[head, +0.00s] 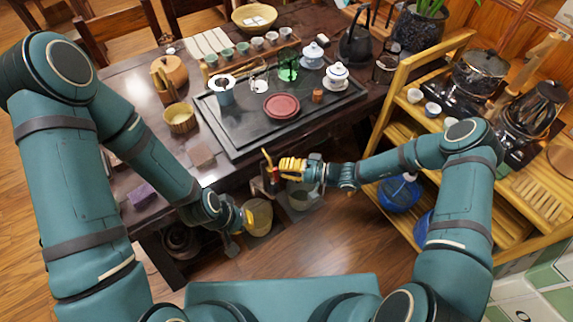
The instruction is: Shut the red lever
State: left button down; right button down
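A small red lever (268,160) stands up at the front edge of the dark tea table, on a small dark fitting (265,184) below the table top. My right gripper (282,167), with yellow fingers, points left from the right side and is right beside the lever. Whether it touches the lever, and how far its fingers are apart, I cannot tell. My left gripper (247,217) hangs lower and to the left, in front of the table edge, by a yellowish bucket (258,212). Its fingers are too small to read.
A black tea tray (237,142) with a red round tea cake (281,106), cups and lidded bowls lies behind the lever. A wooden shelf (395,133) with kettles stands at the right. Floor space is open in front.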

pick_arm(q)
jog(key=shift+r, duration=0.25)
pick_arm(e)
jog(key=shift+s+a, duration=0.1)
jog(key=shift+a, duration=0.1)
jog(key=shift+w+d+r, duration=0.1)
jog(key=shift+w+d, duration=0.1)
jog(key=shift+d, duration=0.05)
pick_arm(q)
jog(key=shift+d+f, duration=0.15)
jog(key=shift+d, duration=0.4)
pick_arm(e)
jog(key=w+v, duration=0.2)
jog(key=v, duration=1)
jog(key=shift+d+r, duration=0.2)
jog(key=shift+d, duration=0.3)
